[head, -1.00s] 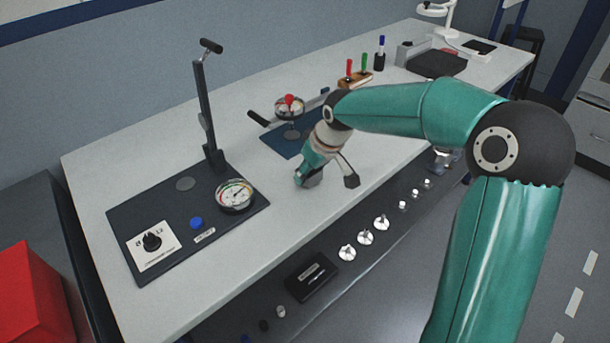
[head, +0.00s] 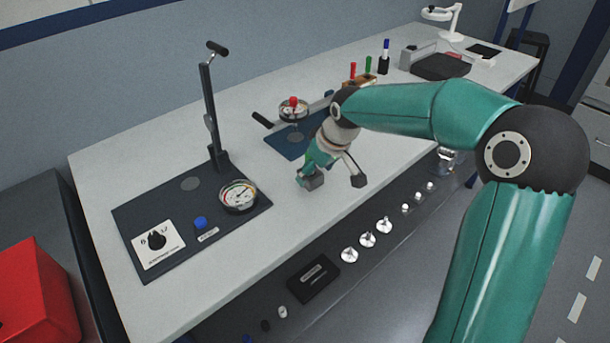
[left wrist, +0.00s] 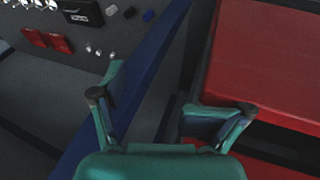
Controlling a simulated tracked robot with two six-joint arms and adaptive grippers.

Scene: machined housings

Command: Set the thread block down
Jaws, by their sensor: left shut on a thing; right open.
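My right gripper (head: 336,181) is low over the front part of the bench top. Its two dark pads are spread apart, and it is open. I cannot make out the thread block for sure in either view. My left gripper (left wrist: 150,92) shows only in the left wrist view, beside the bench front. Its fingers look apart, and I can make out no held thing in the dark gap between them.
A dark panel (head: 140,215) with a dial gauge (head: 238,195), a blue button and a lever post stands left on the bench. A blue mat (head: 285,146) with a red-knobbed device lies behind the right gripper. A red cabinet (left wrist: 265,60) is right in the wrist view.

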